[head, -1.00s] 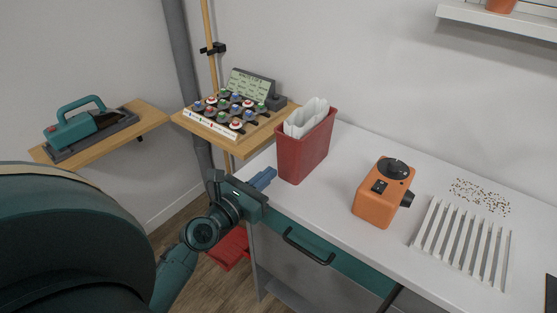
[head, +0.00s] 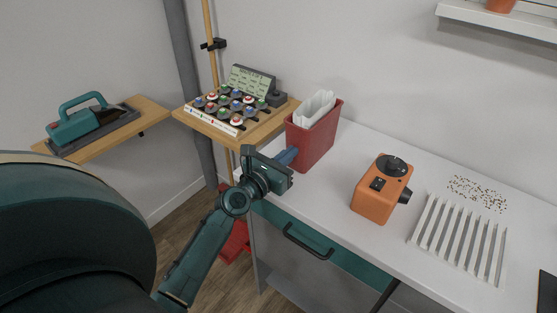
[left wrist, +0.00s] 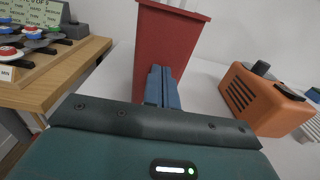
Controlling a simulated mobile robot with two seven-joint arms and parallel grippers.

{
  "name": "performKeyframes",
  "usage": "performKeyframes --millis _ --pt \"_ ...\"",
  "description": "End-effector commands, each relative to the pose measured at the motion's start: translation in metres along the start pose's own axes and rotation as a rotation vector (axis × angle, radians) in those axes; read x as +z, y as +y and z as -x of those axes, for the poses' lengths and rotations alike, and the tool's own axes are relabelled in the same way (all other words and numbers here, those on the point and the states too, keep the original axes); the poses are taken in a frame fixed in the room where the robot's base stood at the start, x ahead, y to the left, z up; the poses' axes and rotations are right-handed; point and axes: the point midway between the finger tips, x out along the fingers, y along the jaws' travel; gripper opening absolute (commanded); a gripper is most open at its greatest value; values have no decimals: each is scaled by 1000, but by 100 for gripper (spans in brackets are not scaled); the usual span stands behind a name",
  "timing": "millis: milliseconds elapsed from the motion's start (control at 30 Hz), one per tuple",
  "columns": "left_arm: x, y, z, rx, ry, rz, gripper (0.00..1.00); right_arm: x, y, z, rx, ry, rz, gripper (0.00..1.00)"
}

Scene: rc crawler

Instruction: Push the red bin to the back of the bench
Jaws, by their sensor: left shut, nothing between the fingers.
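The red bin (head: 313,138) stands upright on the white bench (head: 285,197), near its left end and toward the wall. White paper or bags (head: 315,108) stick out of its top. My left gripper (head: 287,157) is shut and empty, with its blue fingertips at the front face of the bin. In the left wrist view the fingers (left wrist: 162,86) point straight at the red bin (left wrist: 166,45) and appear to touch it low down; exact contact is hard to tell. My right gripper is not in view.
An orange device (head: 380,190) stands right of the bin, with a white slatted rack (head: 458,238) beyond it. A wooden shelf with a button panel (head: 232,110) is close on the left. A teal drawer (head: 320,250) is below the bench top.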

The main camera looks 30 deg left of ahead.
Motion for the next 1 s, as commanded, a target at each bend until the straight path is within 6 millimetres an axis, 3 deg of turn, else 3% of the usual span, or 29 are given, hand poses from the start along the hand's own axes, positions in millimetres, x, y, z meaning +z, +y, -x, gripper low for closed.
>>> performKeyframes --millis 33,300,500,1000 --pt "4 0 -16 0 -4 5 0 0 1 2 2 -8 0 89" --pt "1 -1 -85 0 -3 4 0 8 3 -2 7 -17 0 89" --pt "-1 0 -119 0 -2 3 0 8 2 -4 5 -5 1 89" --pt "1 -1 -126 -1 0 0 0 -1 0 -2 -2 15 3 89"
